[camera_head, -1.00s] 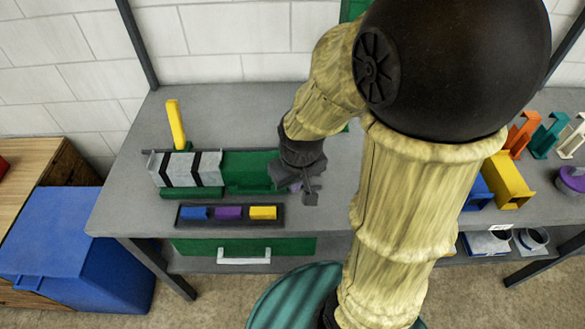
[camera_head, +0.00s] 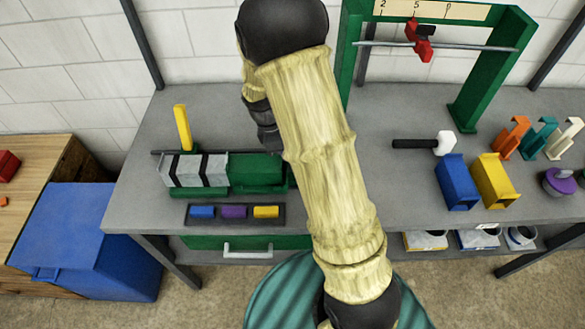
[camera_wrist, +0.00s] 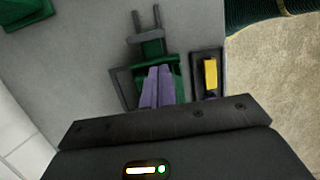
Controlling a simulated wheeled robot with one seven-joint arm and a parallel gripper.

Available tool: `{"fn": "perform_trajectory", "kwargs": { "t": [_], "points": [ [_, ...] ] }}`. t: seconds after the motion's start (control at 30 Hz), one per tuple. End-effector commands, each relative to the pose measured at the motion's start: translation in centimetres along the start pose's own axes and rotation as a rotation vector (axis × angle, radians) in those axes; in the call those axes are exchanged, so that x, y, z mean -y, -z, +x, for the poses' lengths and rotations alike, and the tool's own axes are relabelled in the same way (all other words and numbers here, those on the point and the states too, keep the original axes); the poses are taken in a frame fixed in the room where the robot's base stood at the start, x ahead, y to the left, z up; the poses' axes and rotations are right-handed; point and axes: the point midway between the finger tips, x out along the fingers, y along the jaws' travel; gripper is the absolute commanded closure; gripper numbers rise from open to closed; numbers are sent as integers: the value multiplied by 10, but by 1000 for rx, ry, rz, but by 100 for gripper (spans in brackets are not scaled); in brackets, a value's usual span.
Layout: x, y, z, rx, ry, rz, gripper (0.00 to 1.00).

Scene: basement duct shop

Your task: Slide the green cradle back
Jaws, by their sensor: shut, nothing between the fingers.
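The green cradle (camera_head: 254,169) sits on the bench at the left, beside a grey block with black bands (camera_head: 195,170). In the wrist view, green parts (camera_wrist: 152,48) with two dark prongs show just past my fingers. My gripper (camera_wrist: 159,68) is shut and empty; its two fingers lie together over the green parts. In the head view, my dark gripper (camera_head: 268,135) is above the back of the cradle, and my arm hides its tips. I cannot tell whether the fingers touch the cradle.
A dark tray (camera_head: 236,222) with blue, purple and yellow blocks lies in front of the cradle. A yellow upright (camera_head: 182,127) stands behind the banded block. A green frame (camera_head: 482,85) with a red slider, a hammer (camera_head: 443,143) and coloured holders are at the right.

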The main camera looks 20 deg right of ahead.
Motion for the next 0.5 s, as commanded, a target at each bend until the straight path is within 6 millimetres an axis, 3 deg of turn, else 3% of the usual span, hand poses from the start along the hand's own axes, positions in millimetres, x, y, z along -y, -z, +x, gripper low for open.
{"fn": "perform_trajectory", "kwargs": {
  "t": [0.17,0.5],
  "points": [
    [1,-1,11,2,4,2,100],
    [1,-1,60,2,5,3,100]
  ]
}}
